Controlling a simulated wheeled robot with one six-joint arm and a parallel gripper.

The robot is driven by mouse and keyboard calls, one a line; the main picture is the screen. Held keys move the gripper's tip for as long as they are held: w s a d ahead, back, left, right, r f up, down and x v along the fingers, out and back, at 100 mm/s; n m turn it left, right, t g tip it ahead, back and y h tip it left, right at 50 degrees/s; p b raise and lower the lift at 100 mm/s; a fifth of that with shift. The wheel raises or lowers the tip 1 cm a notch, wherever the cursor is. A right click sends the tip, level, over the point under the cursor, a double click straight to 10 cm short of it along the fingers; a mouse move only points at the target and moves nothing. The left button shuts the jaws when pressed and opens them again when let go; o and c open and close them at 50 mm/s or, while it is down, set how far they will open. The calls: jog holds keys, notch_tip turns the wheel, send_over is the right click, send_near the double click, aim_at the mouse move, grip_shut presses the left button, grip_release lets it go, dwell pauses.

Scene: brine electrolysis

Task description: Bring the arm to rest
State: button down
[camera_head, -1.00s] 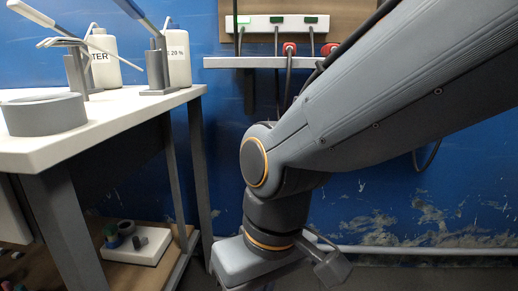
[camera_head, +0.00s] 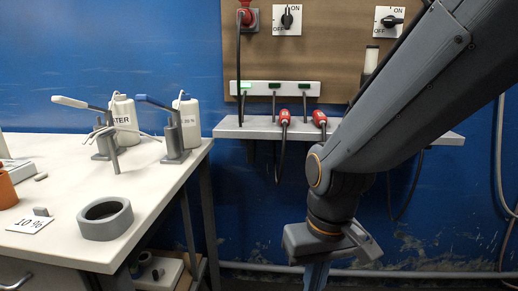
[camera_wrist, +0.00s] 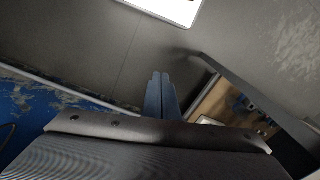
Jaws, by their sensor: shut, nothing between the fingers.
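My arm reaches down from the upper right in the head view, in front of the blue wall. My gripper (camera_head: 316,277) hangs at its end, pointing down, with its tips cut off by the lower picture edge. In the wrist view, my gripper (camera_wrist: 161,78) shows two blue-grey fingers lying side by side, shut with nothing between them. The fingers are above the grey floor and touch nothing that I can see.
A wall shelf (camera_head: 228,130) with red plugs (camera_head: 284,118) is behind my arm. A pipe (camera_head: 400,273) runs low along the wall.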

jog(key=s+d+r+m+p, duration=0.2)
jog(key=d+r+p, duration=0.7)
jog(key=r+p, duration=0.2)
jog(key=p, duration=0.2)
jog(key=shift+s+d+r+m+h+p, duration=0.15)
jog(key=shift+r+m+h+p, duration=0.15)
jog(key=shift+p, duration=0.1)
